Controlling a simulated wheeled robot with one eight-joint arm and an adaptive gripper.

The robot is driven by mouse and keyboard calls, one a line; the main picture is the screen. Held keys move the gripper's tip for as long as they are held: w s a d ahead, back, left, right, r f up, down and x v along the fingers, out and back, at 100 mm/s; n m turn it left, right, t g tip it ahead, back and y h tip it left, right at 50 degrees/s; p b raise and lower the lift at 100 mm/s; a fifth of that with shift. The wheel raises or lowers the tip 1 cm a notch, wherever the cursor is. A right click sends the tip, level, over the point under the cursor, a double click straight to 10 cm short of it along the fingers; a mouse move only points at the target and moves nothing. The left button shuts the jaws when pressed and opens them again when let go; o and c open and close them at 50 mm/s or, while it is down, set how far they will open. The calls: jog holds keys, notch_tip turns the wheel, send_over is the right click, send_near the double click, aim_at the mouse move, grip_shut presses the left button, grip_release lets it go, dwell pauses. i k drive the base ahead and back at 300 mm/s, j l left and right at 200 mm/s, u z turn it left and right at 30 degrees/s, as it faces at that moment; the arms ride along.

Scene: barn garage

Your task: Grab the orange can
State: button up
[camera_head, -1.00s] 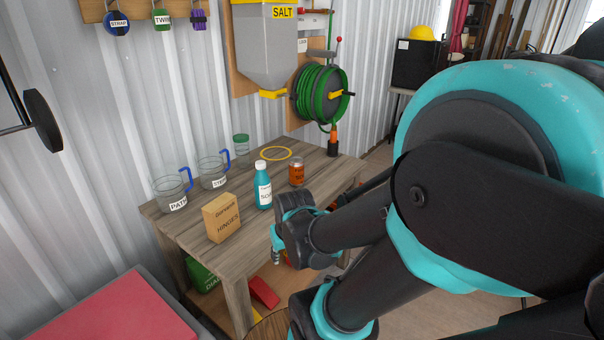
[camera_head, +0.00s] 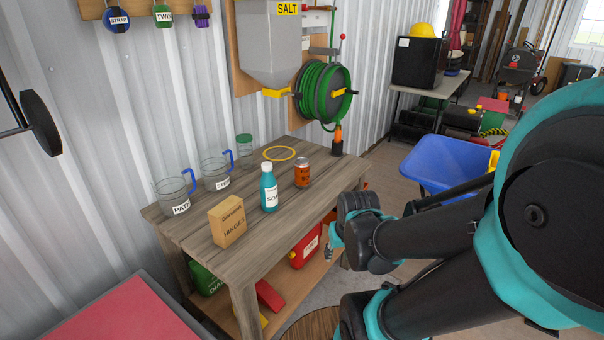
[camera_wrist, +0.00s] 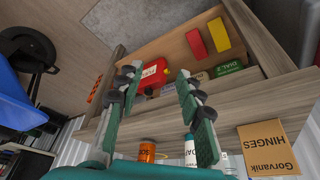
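The orange can (camera_head: 302,173) stands upright on the wooden workbench (camera_head: 196,238), right of the teal soap bottle. In the wrist view the orange can (camera_wrist: 147,152) shows near the bottom, between and beyond my two green fingers. My gripper (camera_wrist: 157,88) has its fingers spread apart with nothing between the tips. In the head view my wrist is in front of the bench's right front edge, and the fingers are mostly hidden. The gripper is apart from the can.
The teal soap bottle (camera_head: 269,188) and the hinges box (camera_head: 227,221) stand left of the can. Two clear jugs (camera_head: 215,174), a green-lidded jar (camera_head: 245,147) and a yellow ring (camera_head: 279,153) are behind. A blue wheelbarrow (camera_head: 437,163) stands to the right.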

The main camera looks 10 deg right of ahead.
aim_at(301, 165)
jog(key=i+l+u, duration=0.35)
jog(key=i+l, duration=0.4)
